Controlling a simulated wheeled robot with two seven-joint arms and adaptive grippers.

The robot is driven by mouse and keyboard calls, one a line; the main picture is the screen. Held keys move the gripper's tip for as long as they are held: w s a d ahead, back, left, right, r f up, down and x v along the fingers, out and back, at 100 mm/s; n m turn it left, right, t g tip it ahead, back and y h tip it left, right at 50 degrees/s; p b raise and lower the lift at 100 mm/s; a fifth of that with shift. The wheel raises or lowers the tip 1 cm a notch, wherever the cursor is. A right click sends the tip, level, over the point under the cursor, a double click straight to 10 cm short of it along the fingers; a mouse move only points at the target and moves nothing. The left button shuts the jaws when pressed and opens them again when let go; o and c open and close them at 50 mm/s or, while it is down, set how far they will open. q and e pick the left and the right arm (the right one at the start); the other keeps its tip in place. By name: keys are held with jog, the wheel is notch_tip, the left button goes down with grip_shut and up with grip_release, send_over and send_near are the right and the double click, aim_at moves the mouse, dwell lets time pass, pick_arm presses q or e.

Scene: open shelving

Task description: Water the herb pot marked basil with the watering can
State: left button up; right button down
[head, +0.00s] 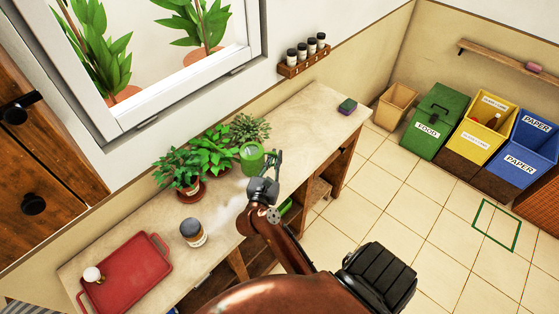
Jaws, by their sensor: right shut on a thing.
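My right gripper (271,168) is shut on the green watering can (251,158), which it holds over the bench near the herb pots. The can is at the right of the plants and overlaps them in this view. Three leafy herbs stand close together: a front-left one (178,164), a middle one (217,158) and a bushy back one (251,127). The front-left pot (190,191) is reddish brown with a small pale label too small to read. Leaves, the can and the gripper hide much of the other pots, so I cannot tell which is basil. My left gripper is not in view.
On the pale bench (305,110) stand a dark-lidded jar (193,233), a red tray (128,270) with a white-topped item on it, and a sponge (347,106). A jar rack (302,62) hangs on the wall. Bins (432,122) stand at the right; bench space right of the plants is clear.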

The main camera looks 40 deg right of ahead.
pick_arm(q)
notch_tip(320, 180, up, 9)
jog(key=p, duration=0.9)
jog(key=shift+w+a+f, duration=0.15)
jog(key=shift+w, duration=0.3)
pick_arm(e)
notch_tip(320, 180, up, 7)
jog(key=s+d+n+g+h, duration=0.1)
jog(key=n+g+h, duration=0.1)
jog(key=n, duration=0.1)
jog(key=shift+d, duration=0.35)
jog(key=shift+r, duration=0.1)
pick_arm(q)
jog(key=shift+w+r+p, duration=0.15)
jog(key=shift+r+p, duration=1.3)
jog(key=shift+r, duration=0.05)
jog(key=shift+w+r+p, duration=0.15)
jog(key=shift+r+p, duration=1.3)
pick_arm(e)
jog(key=shift+w+a+r+n+h, duration=0.1)
jog(key=shift+w+a+r+n, duration=0.2)
jog(key=shift+r+n, duration=0.4)
jog(key=shift+w+a+r+n+h, duration=0.1)
jog(key=shift+w+a+r+n, duration=0.25)
jog(key=shift+r, duration=0.7)
jog(key=shift+w+a+r+n+h, duration=0.15)
jog(key=shift+a+r+n, duration=0.15)
jog(key=shift+r+n, duration=0.45)
